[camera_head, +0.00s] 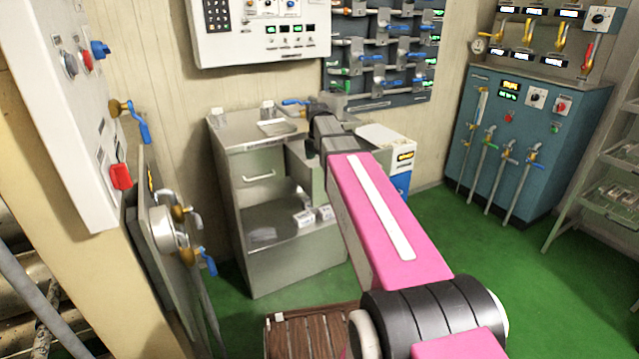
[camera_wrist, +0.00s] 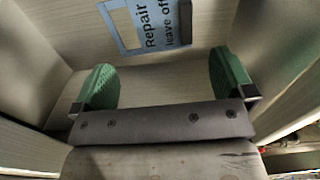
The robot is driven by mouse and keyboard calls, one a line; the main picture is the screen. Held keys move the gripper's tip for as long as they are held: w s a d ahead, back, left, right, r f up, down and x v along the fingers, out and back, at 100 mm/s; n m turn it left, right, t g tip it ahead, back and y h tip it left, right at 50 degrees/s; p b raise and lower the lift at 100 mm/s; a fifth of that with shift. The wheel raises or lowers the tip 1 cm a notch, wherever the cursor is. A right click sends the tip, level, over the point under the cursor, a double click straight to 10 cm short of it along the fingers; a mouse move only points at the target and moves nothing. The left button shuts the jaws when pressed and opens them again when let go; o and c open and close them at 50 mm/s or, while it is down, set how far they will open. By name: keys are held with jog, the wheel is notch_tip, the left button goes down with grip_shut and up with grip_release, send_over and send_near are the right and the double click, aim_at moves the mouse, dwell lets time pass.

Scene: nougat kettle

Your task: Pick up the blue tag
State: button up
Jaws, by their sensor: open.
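The blue tag (camera_wrist: 165,18) shows at the top of the wrist view. It is light blue, with dark letters reading "Repair" and "leave off", a pale rectangle at its left and a dark strip at its right. It lies against a pale panelled surface and its upper part is cut off by the picture edge. My gripper (camera_wrist: 165,80) is open, its two green pads wide apart, with nothing between them. The tag is beyond the pads, apart from them. In the head view I cannot make out the tag; my arm covers part of that area.
My pink arm reaches over a steel cabinet (camera_head: 262,215) with a work top. A white and blue box-like unit (camera_head: 402,180) stands right of it. A wooden slatted piece (camera_head: 305,335) is in front. Valve panels line the walls. Green floor (camera_head: 455,220) is clear at right.

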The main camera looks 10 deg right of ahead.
jog(key=shift+s+d+f, duration=0.1)
jog(key=shift+d+f, duration=0.1)
jog(key=shift+f, duration=1.7)
jog(key=shift+d+f, duration=0.15)
jog(key=shift+f, duration=1.75)
jog(key=shift+c, duration=0.3)
jog(key=c, duration=0.7)
